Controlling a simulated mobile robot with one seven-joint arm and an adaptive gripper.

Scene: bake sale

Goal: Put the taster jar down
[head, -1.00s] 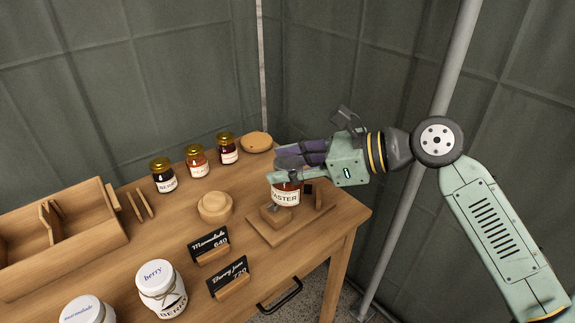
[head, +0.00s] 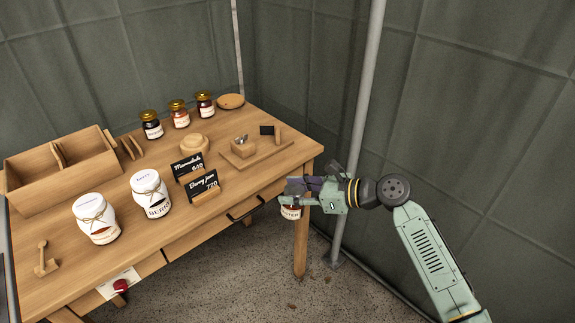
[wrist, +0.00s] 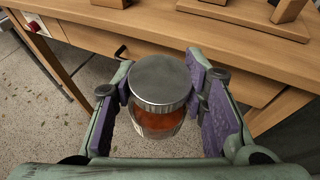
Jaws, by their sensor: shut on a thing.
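The taster jar (head: 291,212) has a white label with partly readable lettering in the head view. In the wrist view the taster jar (wrist: 159,92) shows a grey metal lid and orange-red contents. My gripper (head: 300,193) is shut on it, with purple pads (wrist: 218,112) on either side. The jar hangs upright in front of the table's right front edge, over the floor and lower than the tabletop. The wooden tasting board (head: 256,151) lies on the tabletop behind it, holding a small block with a metal piece and a small dark card.
Two price signs (head: 204,186) and two large white-labelled jars (head: 150,195) stand along the table's front. Several small gold-lidded jars (head: 179,115) stand at the back. A drawer handle (head: 246,208) sticks out below. A grey pole (head: 362,125) rises right of the table (head: 282,170).

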